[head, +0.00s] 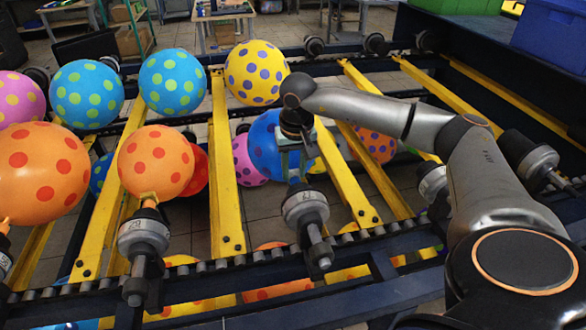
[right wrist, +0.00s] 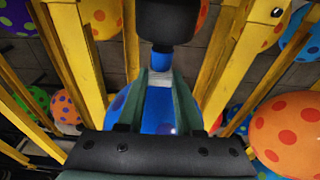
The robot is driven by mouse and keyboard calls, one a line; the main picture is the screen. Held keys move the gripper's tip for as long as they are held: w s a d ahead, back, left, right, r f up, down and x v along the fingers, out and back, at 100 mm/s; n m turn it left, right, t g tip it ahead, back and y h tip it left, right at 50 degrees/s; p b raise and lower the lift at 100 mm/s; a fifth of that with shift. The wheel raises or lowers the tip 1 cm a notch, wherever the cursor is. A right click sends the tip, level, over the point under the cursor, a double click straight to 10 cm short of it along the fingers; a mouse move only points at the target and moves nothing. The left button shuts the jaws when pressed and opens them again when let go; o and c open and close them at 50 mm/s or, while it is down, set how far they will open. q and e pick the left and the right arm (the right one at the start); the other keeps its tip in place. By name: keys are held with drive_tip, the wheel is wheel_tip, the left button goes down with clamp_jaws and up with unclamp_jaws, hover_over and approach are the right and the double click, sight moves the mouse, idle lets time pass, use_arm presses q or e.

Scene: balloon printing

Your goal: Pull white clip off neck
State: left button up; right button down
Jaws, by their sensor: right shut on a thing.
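My right gripper (head: 294,174) reaches down over a grey nozzle holder (head: 305,207) on the near rail. Its grey-green fingers (right wrist: 160,84) are shut on a small pale piece, the white clip (right wrist: 161,77), at the top of the holder. The clip is mostly hidden by the fingers. A blue dotted balloon (head: 263,146) is right behind the fingers, and its blue surface also shows between them in the right wrist view (right wrist: 157,110). My left gripper is not in view.
An orange balloon (head: 155,162) stands over another holder (head: 144,234) to the left. Yellow bars (head: 226,190) cross the dark frame. More dotted balloons (head: 257,72) line the far side. A blue bin (head: 552,36) stands at the back right.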

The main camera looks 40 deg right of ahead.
sight(294, 171)
drive_tip(key=shift+r, duration=0.1)
wheel_tip(294, 171, up, 10)
drive_tip(key=p, duration=0.8)
idle(0.6)
